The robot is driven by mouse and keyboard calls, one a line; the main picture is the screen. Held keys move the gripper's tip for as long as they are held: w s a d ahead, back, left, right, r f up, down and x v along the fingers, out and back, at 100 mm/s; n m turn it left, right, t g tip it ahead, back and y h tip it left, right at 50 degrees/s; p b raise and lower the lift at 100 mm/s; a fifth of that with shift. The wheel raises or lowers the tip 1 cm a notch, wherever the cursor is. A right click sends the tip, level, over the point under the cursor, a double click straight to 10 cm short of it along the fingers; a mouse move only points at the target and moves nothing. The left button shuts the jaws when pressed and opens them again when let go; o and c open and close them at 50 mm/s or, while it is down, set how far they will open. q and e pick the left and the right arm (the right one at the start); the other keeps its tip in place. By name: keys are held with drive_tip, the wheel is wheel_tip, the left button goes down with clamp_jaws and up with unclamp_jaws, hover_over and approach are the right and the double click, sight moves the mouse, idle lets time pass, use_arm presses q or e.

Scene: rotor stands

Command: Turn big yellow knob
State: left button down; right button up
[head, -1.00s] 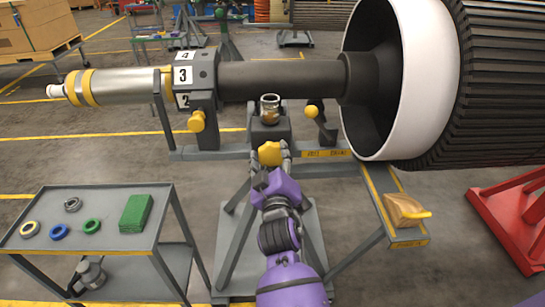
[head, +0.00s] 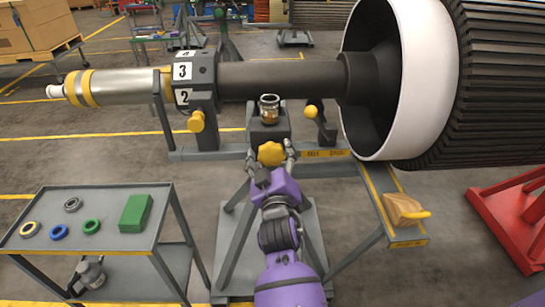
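My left gripper is not in view.
A grey cart (head: 150,190) with rings and a green block is at the left. A red stand (head: 500,215) is at the right.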

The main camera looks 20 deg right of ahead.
drive_tip(key=shift+s+f, duration=0.2)
drive_tip(key=shift+s+a, duration=0.15)
drive_tip(key=shift+s, duration=0.2)
drive_tip(key=v, duration=0.6)
drive_tip(key=shift+s, duration=0.2)
